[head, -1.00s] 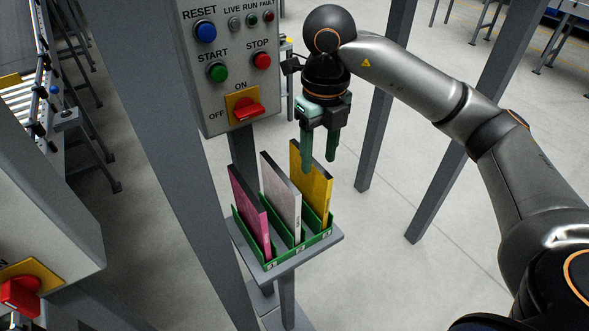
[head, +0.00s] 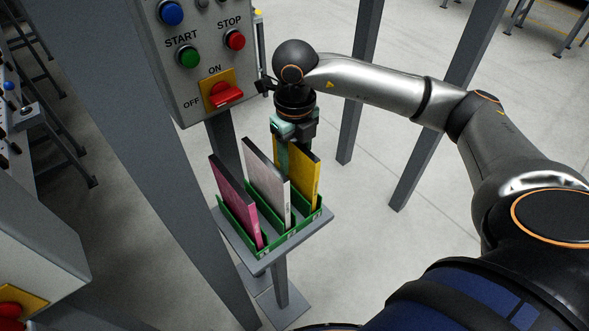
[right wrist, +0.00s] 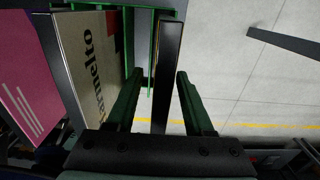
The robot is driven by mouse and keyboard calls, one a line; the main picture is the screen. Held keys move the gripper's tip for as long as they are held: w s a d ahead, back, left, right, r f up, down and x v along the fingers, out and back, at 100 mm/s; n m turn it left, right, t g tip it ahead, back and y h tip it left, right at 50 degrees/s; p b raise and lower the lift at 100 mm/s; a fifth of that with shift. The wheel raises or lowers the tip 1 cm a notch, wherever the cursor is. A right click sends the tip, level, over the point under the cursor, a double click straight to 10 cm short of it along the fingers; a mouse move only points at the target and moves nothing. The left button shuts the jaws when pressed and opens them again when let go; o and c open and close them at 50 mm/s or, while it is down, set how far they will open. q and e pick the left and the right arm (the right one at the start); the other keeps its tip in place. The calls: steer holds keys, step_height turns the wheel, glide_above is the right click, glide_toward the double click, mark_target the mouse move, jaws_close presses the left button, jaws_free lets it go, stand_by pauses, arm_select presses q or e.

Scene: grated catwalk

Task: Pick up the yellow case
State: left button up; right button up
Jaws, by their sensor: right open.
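The yellow case (head: 305,182) stands upright in the rightmost slot of a green rack (head: 290,240) in the head view. My right gripper (head: 294,153) points down at its top, with the fingers on either side of it. In the right wrist view the case's dark top edge (right wrist: 169,65) lies between the two open fingers (right wrist: 159,74). A gap shows on both sides, so the fingers look clear of it. In the head view the fingertips are partly hidden by the cases. My left gripper is not in view.
A white case (head: 265,180) and a pink case (head: 234,200) stand in the other slots, left of the yellow one. The rack sits on a small grey stand (head: 262,262). A control panel (head: 188,83) with buttons and a red switch is behind left. Grey posts (head: 360,85) stand behind.

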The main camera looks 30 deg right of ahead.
mark_target(295, 168)
steer(key=shift+f, duration=1.55)
steer(key=shift+c, duration=0.4)
jaws_close()
steer(key=shift+r, duration=0.1)
